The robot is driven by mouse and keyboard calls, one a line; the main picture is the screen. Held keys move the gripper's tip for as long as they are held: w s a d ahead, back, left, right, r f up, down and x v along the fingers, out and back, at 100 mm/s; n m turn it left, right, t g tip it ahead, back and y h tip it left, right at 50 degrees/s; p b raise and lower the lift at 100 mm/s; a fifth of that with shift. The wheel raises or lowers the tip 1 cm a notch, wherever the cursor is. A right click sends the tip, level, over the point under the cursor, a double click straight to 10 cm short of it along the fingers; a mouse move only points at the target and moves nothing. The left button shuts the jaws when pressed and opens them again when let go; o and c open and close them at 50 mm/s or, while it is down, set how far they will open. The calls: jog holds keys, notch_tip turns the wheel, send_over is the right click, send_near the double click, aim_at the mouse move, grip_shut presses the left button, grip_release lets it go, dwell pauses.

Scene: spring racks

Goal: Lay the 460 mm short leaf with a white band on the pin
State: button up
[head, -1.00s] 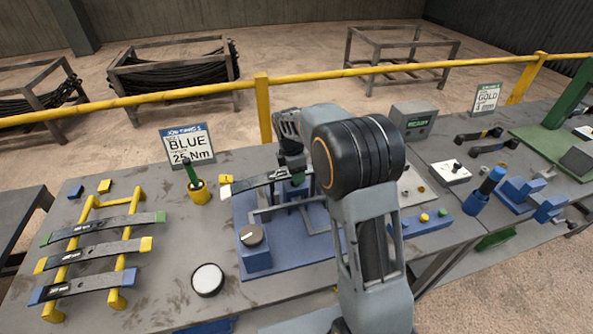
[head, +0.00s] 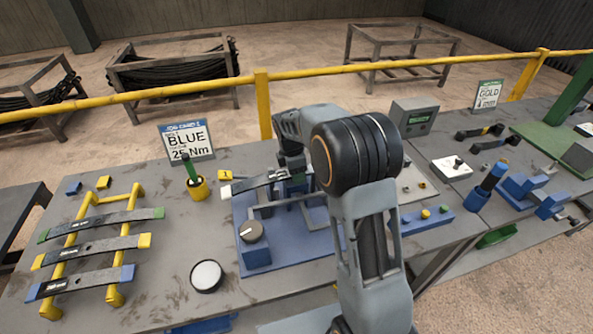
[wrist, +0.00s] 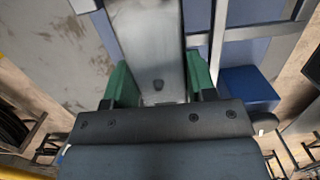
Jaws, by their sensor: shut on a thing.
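My gripper (wrist: 158,88) is shut on a grey metal leaf (wrist: 150,45), its green fingers on both sides of it in the wrist view. In the head view the leaf (head: 255,184) has a white band at its left end and is held over the blue fixture (head: 285,257), close to its grey frame. My arm hides the leaf's right end and most of the gripper. The pin is hidden or too small to make out, and I cannot tell whether the leaf touches the fixture.
A yellow rack (head: 114,298) at left holds leaves with green, yellow and blue bands. A sign reading BLUE 25 Nm (head: 187,141) and a yellow cup with a green-handled tool (head: 196,187) stand behind. A white-topped round button (head: 206,275) sits in front.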

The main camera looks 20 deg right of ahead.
jog(key=shift+f+b, duration=0.3)
jog(key=shift+f, duration=0.15)
jog(key=o, duration=1.4)
jog(key=shift+f, duration=0.2)
jog(key=shift+o, duration=0.2)
jog(key=shift+r, duration=0.2)
jog(key=shift+r+p, duration=2.8)
jog(key=shift+r, duration=0.65)
jog(key=shift+f, duration=0.1)
